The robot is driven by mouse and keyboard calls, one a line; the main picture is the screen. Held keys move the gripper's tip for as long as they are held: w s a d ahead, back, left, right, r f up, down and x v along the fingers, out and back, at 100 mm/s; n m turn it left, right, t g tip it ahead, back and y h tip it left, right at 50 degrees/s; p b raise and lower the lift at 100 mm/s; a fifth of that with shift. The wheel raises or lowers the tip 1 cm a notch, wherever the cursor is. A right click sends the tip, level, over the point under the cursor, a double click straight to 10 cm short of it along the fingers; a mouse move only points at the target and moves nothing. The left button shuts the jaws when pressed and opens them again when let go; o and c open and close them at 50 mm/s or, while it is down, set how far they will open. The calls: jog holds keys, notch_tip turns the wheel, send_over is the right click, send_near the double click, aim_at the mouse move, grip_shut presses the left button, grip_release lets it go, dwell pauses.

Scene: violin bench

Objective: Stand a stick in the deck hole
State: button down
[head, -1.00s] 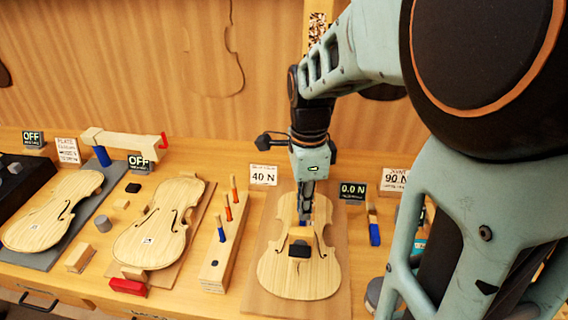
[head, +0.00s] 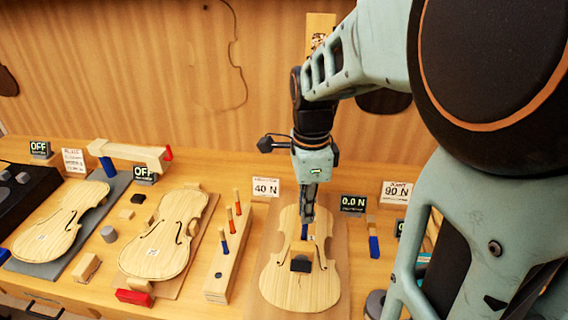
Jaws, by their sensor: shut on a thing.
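My gripper (head: 308,214) hangs fingers-down over the upper part of the right-hand violin plate (head: 285,286). It is shut on a slim stick (head: 304,231), whose blue end shows just below the fingers. The fingers hide the rest of the stick. I cannot tell whether its lower end touches the plate. The deck hole cannot be made out. A small block with a dark front (head: 300,264) sits on the plate just below the stick in the picture. A wooden rack (head: 219,284) to the left holds a blue-ended stick (head: 222,234) and two red-ended sticks (head: 229,214).
Two more violin plates (head: 150,262) lie to the left, with small blocks around them. A blue-handled brush (head: 373,246) stands right of the work plate. A 0.0 N display (head: 353,204) and a 40 N sign (head: 265,188) stand behind. My arm covers the right side.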

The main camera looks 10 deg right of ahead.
aim_at(304, 237)
jog(key=shift+r+p, duration=0.35)
jog(key=shift+r, duration=0.25)
jog(key=shift+f+b, duration=2.7)
jog(key=shift+f, duration=1.25)
dwell(0.7)
jog(key=c, duration=2)
grip_release()
jog(key=shift+o, duration=0.2)
jog(key=shift+r, duration=0.1)
notch_tip(304, 237, up, 12)
jog(key=shift+f, duration=0.1)
